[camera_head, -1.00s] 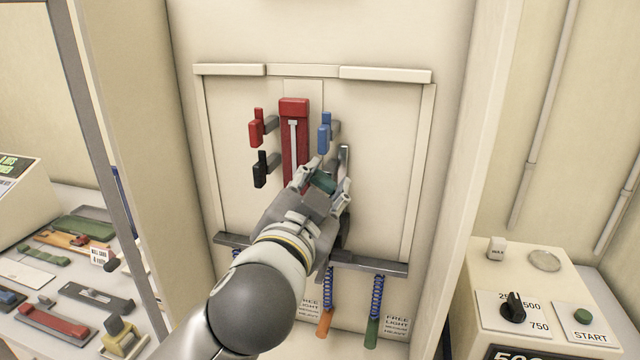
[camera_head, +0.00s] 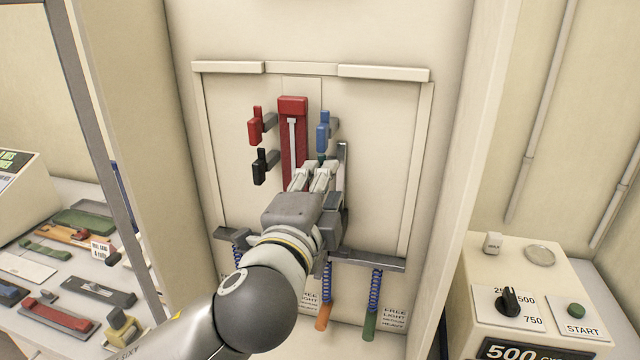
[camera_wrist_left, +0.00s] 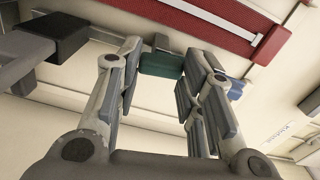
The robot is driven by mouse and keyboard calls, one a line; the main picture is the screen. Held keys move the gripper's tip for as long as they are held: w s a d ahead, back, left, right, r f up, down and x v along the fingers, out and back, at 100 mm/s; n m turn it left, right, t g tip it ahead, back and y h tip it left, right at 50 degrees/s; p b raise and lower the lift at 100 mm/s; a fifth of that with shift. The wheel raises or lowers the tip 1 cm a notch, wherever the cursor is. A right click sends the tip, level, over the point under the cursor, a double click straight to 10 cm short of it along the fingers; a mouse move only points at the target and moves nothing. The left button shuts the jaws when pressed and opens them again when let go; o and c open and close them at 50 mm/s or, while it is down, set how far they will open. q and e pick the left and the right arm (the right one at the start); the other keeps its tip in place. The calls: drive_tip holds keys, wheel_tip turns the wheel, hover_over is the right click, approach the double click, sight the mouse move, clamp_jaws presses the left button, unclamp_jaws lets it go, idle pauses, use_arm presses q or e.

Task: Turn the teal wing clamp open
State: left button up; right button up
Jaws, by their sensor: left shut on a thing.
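The teal wing clamp (camera_wrist_left: 161,64) sits between the fingertips of my left gripper (camera_wrist_left: 163,82) in the left wrist view. In the head view only a small teal bit (camera_head: 321,157) shows above the fingertips, just below the blue clamp (camera_head: 323,137). My left gripper (camera_head: 311,174) is shut on the teal clamp, with its fingers pointing up the panel. Most of the clamp and its mount are hidden behind the fingers in the head view. My right gripper is not in view.
The red strip (camera_head: 293,108) is left of the clamp, with a red clamp (camera_head: 255,130) and a black clamp (camera_head: 260,167) beyond it. A grey bar (camera_head: 369,259) with hanging coiled cords runs below. A control box (camera_head: 478,280) stands right.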

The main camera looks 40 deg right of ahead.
use_arm(q)
drive_tip(key=shift+m, duration=0.8)
drive_tip(key=o, duration=1)
drive_tip(key=v, duration=1.2)
